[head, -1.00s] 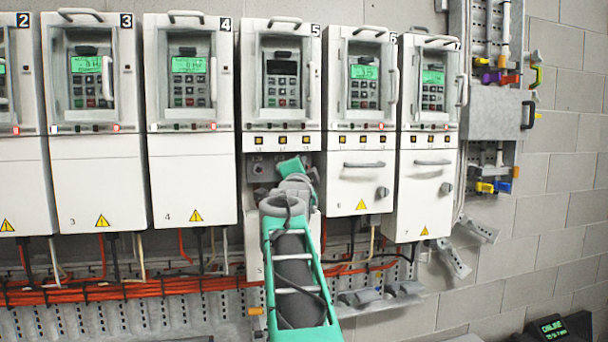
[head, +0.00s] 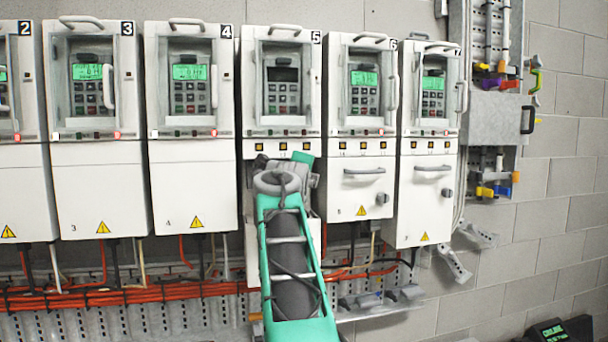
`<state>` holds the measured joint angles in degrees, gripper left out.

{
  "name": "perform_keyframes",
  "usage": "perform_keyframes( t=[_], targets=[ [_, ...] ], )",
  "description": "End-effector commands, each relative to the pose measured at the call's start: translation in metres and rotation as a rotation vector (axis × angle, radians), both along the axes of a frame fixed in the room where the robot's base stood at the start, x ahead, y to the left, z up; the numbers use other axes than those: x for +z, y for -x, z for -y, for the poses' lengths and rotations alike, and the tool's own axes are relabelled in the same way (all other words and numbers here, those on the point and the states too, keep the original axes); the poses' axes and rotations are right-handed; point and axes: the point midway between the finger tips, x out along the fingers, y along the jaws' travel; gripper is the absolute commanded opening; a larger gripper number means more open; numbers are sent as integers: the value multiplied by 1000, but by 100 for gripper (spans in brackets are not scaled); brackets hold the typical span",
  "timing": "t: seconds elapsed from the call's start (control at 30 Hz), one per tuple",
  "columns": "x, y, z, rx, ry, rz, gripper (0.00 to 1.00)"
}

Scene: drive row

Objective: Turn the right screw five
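Drive five (head: 282,52) is the unit marked 5 in the middle of the row, with a dark, unlit display. Its lower part, below a row of small yellow-marked squares (head: 283,147), is mostly hidden behind my arm. A bit of its lower white housing (head: 315,240) shows beside the arm. My green and grey arm reaches up from the bottom to this area. My gripper (head: 300,165) is at the opening of drive five, largely covered by my own wrist, and its fingers cannot be made out. The right screw is not visible.
Drives four (head: 193,185) and six (head: 360,200) stand close on both sides; drive six has a protruding handle (head: 364,171) and knob (head: 382,198). Orange cables (head: 130,293) run below. A grey metal panel (head: 492,113) with coloured clips is at right.

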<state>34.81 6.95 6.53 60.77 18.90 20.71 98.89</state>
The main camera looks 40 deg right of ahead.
Motion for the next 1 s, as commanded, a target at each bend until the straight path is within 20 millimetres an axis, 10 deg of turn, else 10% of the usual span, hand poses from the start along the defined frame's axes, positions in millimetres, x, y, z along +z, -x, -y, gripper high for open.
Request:
perform_keyframes(
  t=[0.47, 0.5, 1.0],
  targets=[
    [1, 0, 0, 2, -14, 10, 0],
    [1, 0, 0, 2, -14, 10, 28],
    [1, 0, 0, 1, -13, 10, 49]
  ],
)
